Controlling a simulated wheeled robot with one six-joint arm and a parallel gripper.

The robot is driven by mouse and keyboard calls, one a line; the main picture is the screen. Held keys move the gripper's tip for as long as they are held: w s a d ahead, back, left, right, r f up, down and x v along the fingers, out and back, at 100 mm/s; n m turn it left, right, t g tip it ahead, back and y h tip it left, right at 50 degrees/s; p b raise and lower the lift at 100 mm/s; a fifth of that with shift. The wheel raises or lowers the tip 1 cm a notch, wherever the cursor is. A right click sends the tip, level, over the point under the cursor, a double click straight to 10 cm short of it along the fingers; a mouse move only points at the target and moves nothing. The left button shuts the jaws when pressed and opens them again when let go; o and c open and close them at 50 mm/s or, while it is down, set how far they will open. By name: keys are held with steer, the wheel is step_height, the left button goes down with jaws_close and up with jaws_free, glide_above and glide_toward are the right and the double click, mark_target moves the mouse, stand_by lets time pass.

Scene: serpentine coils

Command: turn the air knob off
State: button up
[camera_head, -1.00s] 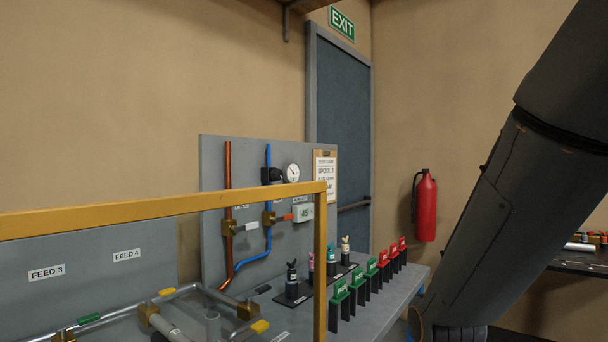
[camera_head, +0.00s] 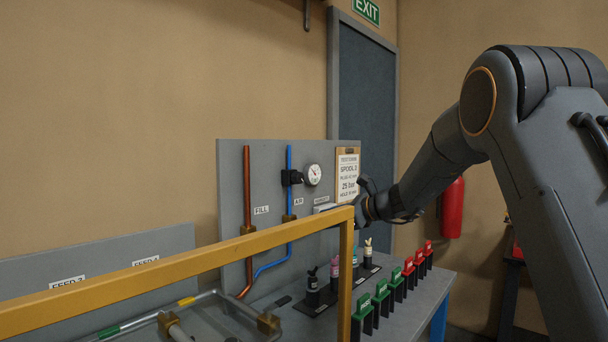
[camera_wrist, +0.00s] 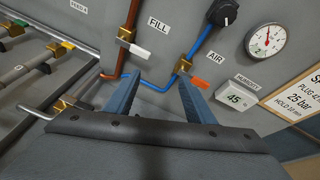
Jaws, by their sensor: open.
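The black air knob (camera_head: 291,177) is on the blue pipe of the grey panel, left of the round gauge (camera_head: 313,175). In the wrist view the knob (camera_wrist: 224,12) is at the top edge, partly cut off, above the AIR label (camera_wrist: 213,60). A brass valve (camera_wrist: 183,65) with an orange handle (camera_wrist: 200,83) sits lower on the blue pipe. My gripper (camera_wrist: 154,82) is open and empty, its two blue-grey fingers pointing at the panel, below the knob and apart from it. In the head view the fingertips are hard to make out.
A yellow rail (camera_head: 180,262) crosses in front of the panel. A copper pipe (camera_head: 247,190) with a white-handled valve (camera_wrist: 135,50) is left of the air line. A humidity display (camera_wrist: 236,97) sits below the gauge.

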mark_target(301, 178)
steer(key=w+r+m+t+y+p, duration=0.1)
steer(key=w+r+m+t+y, duration=0.2)
steer(key=w+r, duration=0.55)
steer(key=shift+m+h, duration=0.3)
steer(key=shift+m, duration=0.3)
steer(key=shift+w+a+r+p, duration=0.4)
steer(key=shift+w+a, duration=0.2)
steer(key=shift+a, duration=0.45)
steer(key=shift+w+a+r+p, duration=0.25)
steer(key=shift+w+a+p, duration=0.3)
steer(key=shift+a, duration=0.45)
steer(key=shift+w+a+r+p, duration=0.4)
steer(key=shift+w+a, duration=0.2)
steer(key=shift+a, duration=0.45)
steer(key=c, duration=1.1)
steer(key=shift+f, duration=0.1)
steer(key=shift+n+b, duration=0.3)
steer(key=shift+b, duration=0.4)
